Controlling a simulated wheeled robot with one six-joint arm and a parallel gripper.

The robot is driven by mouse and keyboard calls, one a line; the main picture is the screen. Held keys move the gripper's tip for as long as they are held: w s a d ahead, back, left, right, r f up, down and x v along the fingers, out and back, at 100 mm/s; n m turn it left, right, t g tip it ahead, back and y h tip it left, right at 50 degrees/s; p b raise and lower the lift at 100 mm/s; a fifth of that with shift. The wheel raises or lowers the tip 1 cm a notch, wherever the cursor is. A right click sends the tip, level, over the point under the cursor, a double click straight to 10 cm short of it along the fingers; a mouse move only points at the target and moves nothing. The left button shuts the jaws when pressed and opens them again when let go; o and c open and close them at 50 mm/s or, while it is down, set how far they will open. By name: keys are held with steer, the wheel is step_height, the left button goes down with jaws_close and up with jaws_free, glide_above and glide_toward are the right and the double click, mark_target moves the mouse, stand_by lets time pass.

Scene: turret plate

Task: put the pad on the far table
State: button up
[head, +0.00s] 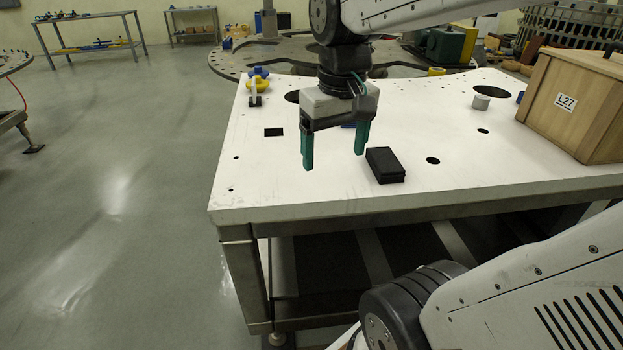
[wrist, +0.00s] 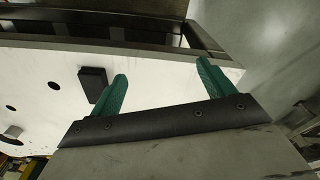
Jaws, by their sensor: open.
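The pad, a black rectangular block (head: 385,165), lies flat on the white table (head: 290,190) near its front edge. It also shows in the wrist view (wrist: 93,84), beside the left finger. My gripper (head: 334,162) has two green fingers, apart and empty, and hangs above the white table just left of the pad. The gripper also shows in the wrist view (wrist: 165,88) with nothing between its fingers. Two tables stand at the back left: a longer one (head: 90,47) with small items on it, and a smaller one (head: 192,10). I cannot tell which is the far table.
A wooden crate marked L27 (head: 575,105) stands on the white table at the right. A grey cylinder (head: 481,102) and yellow and blue parts (head: 258,80) are on the tabletop, which has several holes. Open grey floor (head: 120,180) lies to the left.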

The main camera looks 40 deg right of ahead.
steer(key=s+a+f+n, duration=0.2)
steer(key=s+a, duration=0.5)
steer(key=shift+s+a+f+t, duration=0.15)
steer(key=shift+a+f+t, duration=0.05)
steer(key=shift+f+t, duration=0.15)
stand_by(0.6)
